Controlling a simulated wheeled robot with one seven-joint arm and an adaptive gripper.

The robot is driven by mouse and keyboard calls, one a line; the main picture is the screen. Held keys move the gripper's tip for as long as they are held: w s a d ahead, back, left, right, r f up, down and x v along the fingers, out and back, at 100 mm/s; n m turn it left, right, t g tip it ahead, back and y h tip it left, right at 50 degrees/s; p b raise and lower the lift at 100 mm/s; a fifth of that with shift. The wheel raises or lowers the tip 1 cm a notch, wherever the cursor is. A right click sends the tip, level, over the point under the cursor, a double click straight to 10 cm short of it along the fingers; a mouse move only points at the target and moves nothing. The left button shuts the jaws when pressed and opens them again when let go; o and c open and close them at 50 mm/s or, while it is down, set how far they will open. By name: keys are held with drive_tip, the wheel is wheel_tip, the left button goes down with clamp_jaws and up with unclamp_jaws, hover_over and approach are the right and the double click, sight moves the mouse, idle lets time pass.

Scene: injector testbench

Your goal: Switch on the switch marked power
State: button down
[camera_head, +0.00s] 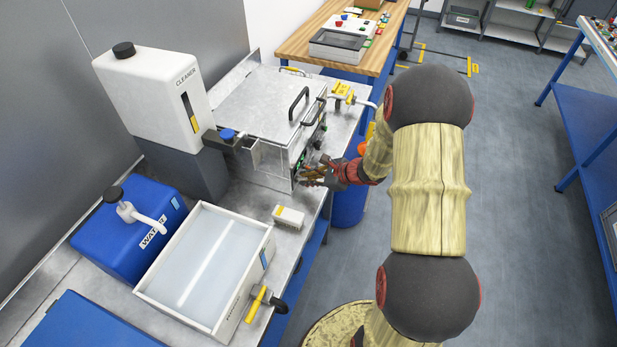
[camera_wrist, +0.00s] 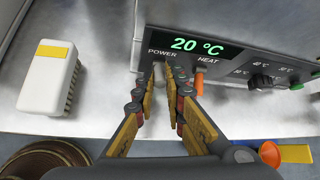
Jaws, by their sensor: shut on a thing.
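The dark control panel (camera_wrist: 230,62) is on the front of the metal testbench (camera_head: 262,100). It carries a lit green "20 °C" display (camera_wrist: 197,46), with the words POWER and HEAT below it. My gripper (camera_wrist: 166,76) is at the panel right under the word POWER, its fingertips close together. It is shut on the power switch (camera_wrist: 159,70), which is mostly hidden between the fingertips; I cannot tell its position. In the head view my gripper (camera_head: 310,174) reaches the front of the testbench from the right.
An orange switch (camera_wrist: 199,85) under HEAT is close to the right finger. A black knob (camera_wrist: 262,81) is farther right. A white brush (camera_wrist: 48,78) lies on the bench to the left. A white tank (camera_head: 205,268) stands nearer, with a blue water container (camera_head: 125,225) beside it.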

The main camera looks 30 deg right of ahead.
idle(0.3)
drive_tip(key=c, duration=1.9)
unclamp_jaws()
drive_tip(key=shift+o, duration=0.3)
drive_tip(key=v, duration=1.2)
drive_tip(key=shift+r, duration=0.1)
